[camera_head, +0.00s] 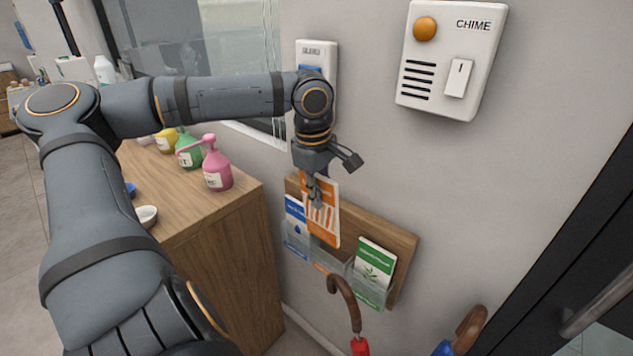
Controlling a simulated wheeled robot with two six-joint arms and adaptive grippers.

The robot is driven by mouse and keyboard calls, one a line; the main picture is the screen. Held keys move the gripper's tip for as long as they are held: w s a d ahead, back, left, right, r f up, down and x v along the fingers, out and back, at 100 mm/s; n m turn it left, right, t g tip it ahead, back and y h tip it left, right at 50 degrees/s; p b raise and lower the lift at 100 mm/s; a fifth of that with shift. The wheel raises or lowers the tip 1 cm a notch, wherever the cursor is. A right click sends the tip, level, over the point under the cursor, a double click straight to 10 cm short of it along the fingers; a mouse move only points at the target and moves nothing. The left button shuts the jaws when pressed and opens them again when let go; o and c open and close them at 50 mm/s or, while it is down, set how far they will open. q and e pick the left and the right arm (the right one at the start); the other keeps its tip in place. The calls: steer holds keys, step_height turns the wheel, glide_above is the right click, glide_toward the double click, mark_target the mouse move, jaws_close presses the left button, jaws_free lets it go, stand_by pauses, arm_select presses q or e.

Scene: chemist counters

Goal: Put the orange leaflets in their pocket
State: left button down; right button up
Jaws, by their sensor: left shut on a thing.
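My left gripper (316,188) is shut on the orange leaflets (326,228), holding them nearly upright in front of the wooden wall rack (400,240). The fingers cover part of the leaflets' front. The leaflets' lower edge is by the clear middle pocket (334,264), between the blue leaflets (296,222) on the left and the green leaflets (374,262) on the right. A little orange shows low at the middle pocket. I cannot tell whether the leaflets' lower edge is inside the pocket or in front of it. My right gripper is not in view.
A wooden counter (232,212) with pink (217,172), green (189,152) and yellow bottles stands left of the rack. A brown cane handle (346,300) rises below the rack, and another handle (469,328) stands further right. A chime box (452,58) hangs above.

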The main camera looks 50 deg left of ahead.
arm_select(q)
steer(key=shift+w+a+f, duration=0.1)
steer(key=shift+w+f, duration=0.35)
steer(key=shift+f, duration=0.2)
steer(key=shift+w+f, duration=0.45)
steer(key=shift+f, duration=0.2)
step_height(320, 180, down, 7)
steer(key=w+b, duration=0.2)
steer(key=shift+a+r, duration=0.1)
steer(key=c, duration=1.3)
jaws_free()
steer(key=shift+c, duration=0.2)
